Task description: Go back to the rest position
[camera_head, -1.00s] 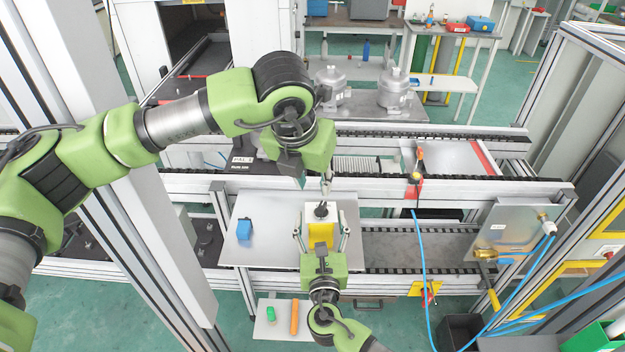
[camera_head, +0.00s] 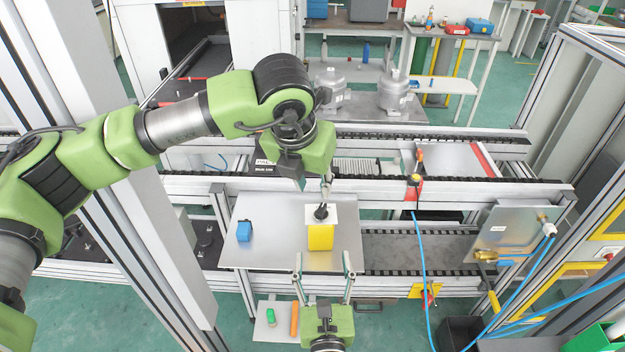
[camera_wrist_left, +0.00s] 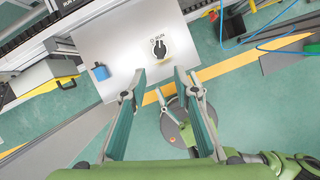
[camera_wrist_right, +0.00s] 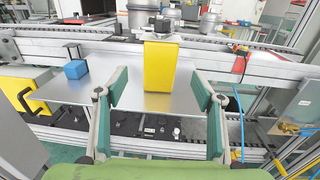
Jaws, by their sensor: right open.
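The yellow box (camera_head: 320,238) stands upright on the metal plate (camera_head: 270,255). Its white top carries a black knob (camera_head: 321,211), and the left wrist view shows this switch (camera_wrist_left: 159,48) from above. My right gripper (camera_head: 322,264) is open and empty on the near side of the box, clear of it. The right wrist view shows the yellow box (camera_wrist_right: 160,68) beyond its spread fingers. My left gripper (camera_head: 315,183) is above and behind the box, fingers pointing down. In the left wrist view its fingers are apart with nothing between them.
A blue block (camera_head: 244,231) lies on the plate's left side. A lower shelf (camera_head: 268,328) holds a green and an orange piece. A metal panel (camera_head: 510,232) with blue hoses stands at right. Frame posts flank the workspace at left and right.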

